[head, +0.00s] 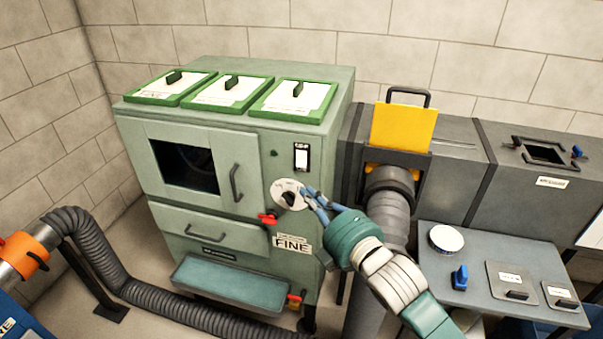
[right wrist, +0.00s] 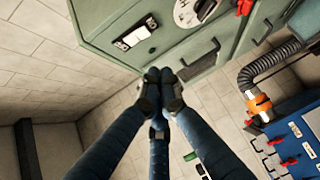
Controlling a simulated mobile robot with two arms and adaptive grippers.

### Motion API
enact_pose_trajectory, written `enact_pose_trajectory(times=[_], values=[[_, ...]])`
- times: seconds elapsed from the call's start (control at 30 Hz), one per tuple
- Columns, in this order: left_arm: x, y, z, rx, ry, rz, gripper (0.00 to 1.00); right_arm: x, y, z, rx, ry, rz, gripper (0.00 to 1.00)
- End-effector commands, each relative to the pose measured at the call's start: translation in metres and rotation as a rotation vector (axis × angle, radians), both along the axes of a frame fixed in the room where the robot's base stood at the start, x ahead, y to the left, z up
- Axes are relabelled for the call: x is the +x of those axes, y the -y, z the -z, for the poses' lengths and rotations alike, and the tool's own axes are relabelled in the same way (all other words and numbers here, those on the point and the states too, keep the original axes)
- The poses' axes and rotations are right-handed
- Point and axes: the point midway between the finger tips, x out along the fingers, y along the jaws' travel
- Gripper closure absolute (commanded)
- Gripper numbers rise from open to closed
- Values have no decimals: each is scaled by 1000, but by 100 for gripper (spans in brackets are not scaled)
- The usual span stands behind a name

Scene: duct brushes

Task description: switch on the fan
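A pale green machine cabinet (head: 240,240) stands against the back wall. Its front carries a round white dial with a dark knob (head: 289,194) and, above it, a small black-and-white switch plate (head: 302,157). The plate (right wrist: 135,33) and part of the dial (right wrist: 188,12) also show in the right wrist view. Which of them works the fan cannot be told. My right gripper (head: 311,198) is just right of the dial. In the right wrist view its fingers (right wrist: 159,78) are drawn together, shut, with nothing visible between them. Contact with the cabinet cannot be told. My left gripper is out of view.
A red handle (head: 268,219) juts out below the dial. A grey duct with a yellow slide plate (head: 403,127) runs right of the cabinet. A grey table (head: 480,285) holds a round white-topped item and a blue clip. A ribbed hose (head: 95,260) crosses the floor at left.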

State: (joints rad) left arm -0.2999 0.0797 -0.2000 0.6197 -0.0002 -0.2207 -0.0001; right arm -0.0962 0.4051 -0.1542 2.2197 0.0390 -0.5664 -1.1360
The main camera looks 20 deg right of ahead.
Motion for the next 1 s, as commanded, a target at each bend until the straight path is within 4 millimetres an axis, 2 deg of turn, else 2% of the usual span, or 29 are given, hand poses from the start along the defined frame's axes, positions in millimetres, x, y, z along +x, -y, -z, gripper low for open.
enact_pose_trajectory(times=[0.1,0.27,0.4,0.6,1.0], values=[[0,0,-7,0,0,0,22,28,-5,-1,3,2,1,100],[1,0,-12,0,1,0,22,60,-12,2,4,1,1,100],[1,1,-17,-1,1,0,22,79,-1,5,-1,0,1,100],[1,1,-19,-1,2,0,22,92,8,9,-1,0,-1,100],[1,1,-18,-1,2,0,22,94,10,11,-1,2,-1,100]])
